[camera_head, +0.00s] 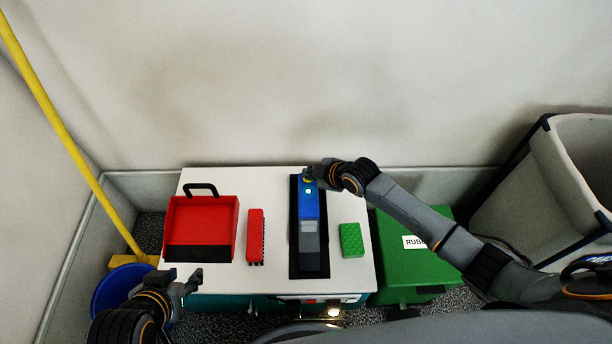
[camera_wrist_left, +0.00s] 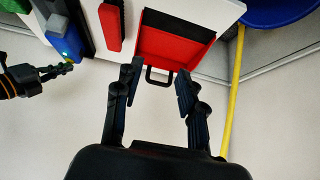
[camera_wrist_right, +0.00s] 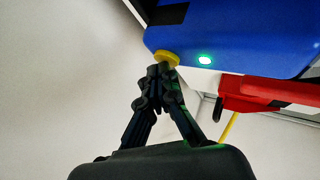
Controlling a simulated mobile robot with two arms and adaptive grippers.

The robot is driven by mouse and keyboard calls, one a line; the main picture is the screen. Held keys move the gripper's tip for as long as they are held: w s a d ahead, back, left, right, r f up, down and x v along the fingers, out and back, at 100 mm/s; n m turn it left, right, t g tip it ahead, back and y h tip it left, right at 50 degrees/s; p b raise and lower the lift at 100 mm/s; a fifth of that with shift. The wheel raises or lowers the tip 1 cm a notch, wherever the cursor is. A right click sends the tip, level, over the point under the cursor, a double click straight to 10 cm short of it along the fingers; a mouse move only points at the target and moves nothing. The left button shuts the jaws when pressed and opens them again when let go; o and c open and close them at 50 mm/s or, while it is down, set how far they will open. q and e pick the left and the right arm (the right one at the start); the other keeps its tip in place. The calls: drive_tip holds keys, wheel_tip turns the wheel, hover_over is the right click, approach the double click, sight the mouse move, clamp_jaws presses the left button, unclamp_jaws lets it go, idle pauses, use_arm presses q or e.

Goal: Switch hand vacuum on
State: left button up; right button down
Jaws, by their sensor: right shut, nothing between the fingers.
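The hand vacuum (camera_head: 309,205) is blue with a grey front part and lies on a black mat (camera_head: 294,240) on the white table top. In the right wrist view its blue body (camera_wrist_right: 240,35) shows a yellow round button (camera_wrist_right: 166,58) and a lit green light (camera_wrist_right: 205,60). My right gripper (camera_wrist_right: 160,70) is shut and empty, its fingertips at the yellow button; I cannot tell whether they touch it. In the head view the right gripper (camera_head: 309,172) is at the vacuum's far end. My left gripper (camera_wrist_left: 158,80) is open and empty, apart from the table's things.
A red dustpan (camera_head: 205,215), a red brush (camera_head: 256,235) and a green sponge (camera_head: 352,240) lie on the white table (camera_head: 275,190). A green bin (camera_head: 400,260) stands right of it. A blue bucket (camera_head: 110,290) and yellow broom handle (camera_head: 65,130) are at the left.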

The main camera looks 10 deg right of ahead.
use_arm(q)
drive_tip(key=shift+w, duration=0.15)
use_arm(e)
drive_tip(key=shift+r+p, duration=0.25)
drive_tip(key=shift+p, duration=0.1)
use_arm(q)
drive_tip(key=s+a+f+g+y, duration=0.1)
drive_tip(key=s+a+g, duration=0.1)
drive_tip(key=s, duration=0.4)
drive_tip(key=shift+s+f+g+p, duration=0.3)
drive_tip(key=shift+f+g, duration=0.1)
drive_tip(key=shift+g, duration=0.3)
use_arm(e)
drive_tip(key=shift+r, duration=0.2)
use_arm(q)
drive_tip(key=shift+r, duration=0.1)
use_arm(e)
drive_tip(key=shift+r, duration=0.1)
drive_tip(key=shift+r+p, duration=0.35)
drive_tip(key=shift+p, duration=0.05)
drive_tip(key=shift+r+p, duration=0.95)
drive_tip(key=shift+p, duration=0.05)
wheel_tip(320, 180, up, 3)
drive_tip(key=p, duration=0.3)
use_arm(q)
wheel_tip(320, 180, down, 12)
drive_tip(key=g, duration=0.1)
drive_tip(key=shift+d, duration=0.15)
use_arm(e)
drive_tip(key=shift+r, duration=0.1)
